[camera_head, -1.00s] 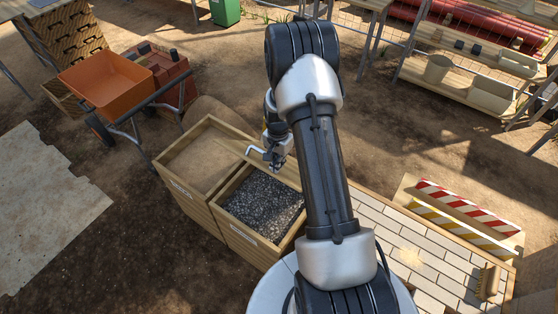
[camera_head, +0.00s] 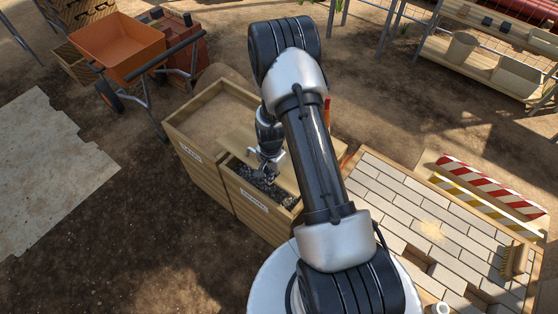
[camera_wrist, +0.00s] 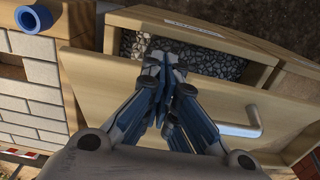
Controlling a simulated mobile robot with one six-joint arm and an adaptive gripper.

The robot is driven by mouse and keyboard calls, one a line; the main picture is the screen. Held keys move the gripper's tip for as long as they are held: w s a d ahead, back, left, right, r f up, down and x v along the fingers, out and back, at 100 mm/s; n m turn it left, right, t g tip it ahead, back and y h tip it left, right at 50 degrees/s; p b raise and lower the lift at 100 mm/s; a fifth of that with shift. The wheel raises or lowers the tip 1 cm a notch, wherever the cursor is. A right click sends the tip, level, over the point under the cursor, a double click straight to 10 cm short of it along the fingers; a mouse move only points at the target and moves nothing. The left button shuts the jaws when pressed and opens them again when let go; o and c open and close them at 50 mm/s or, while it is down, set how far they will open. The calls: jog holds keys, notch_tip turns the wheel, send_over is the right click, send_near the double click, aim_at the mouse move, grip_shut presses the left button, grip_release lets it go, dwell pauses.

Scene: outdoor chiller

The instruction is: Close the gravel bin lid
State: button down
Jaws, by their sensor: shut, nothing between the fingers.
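The gravel bin (camera_head: 237,198) is a wooden box with a white label on its front. Its wooden lid (camera_head: 238,145) is tilted partway down, leaving a strip of dark gravel (camera_head: 240,172) showing along the front. My gripper (camera_head: 267,177) is at the lid's front edge above that strip, partly hidden by my arm. In the wrist view the gripper (camera_wrist: 166,66) is shut and empty, its tips at the lid edge; contact is unclear. The lid (camera_wrist: 95,85) has a bent grey handle (camera_wrist: 243,128), right of the fingers. Gravel (camera_wrist: 210,62) shows beyond them.
An open bin of sand (camera_head: 213,112) adjoins on the left. A paved bed (camera_head: 400,205) lies to the right, with a striped barrier (camera_head: 485,185) beyond. An orange wheelbarrow (camera_head: 115,45) stands at the back left. A blue pipe end (camera_wrist: 34,18) shows in the wrist view.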

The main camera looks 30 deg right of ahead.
jog(key=a+f+b, duration=0.1)
jog(key=f+b, duration=0.1)
jog(key=f, duration=0.2)
jog(key=a+f+b, duration=0.1)
jog(key=f+b, duration=0.2)
jog(key=f, duration=0.2)
jog(key=s+a+f+b, duration=0.1)
jog(key=f+b, duration=0.1)
jog(key=f, duration=0.3)
jog(key=shift+f, duration=0.2)
jog(key=shift+r, duration=0.6)
jog(key=s+a+r+p, duration=0.2)
jog(key=a+r+p, duration=0.3)
jog(key=r, duration=0.5)
jog(key=shift+s+a, duration=0.2)
jog(key=shift+a, duration=0.6)
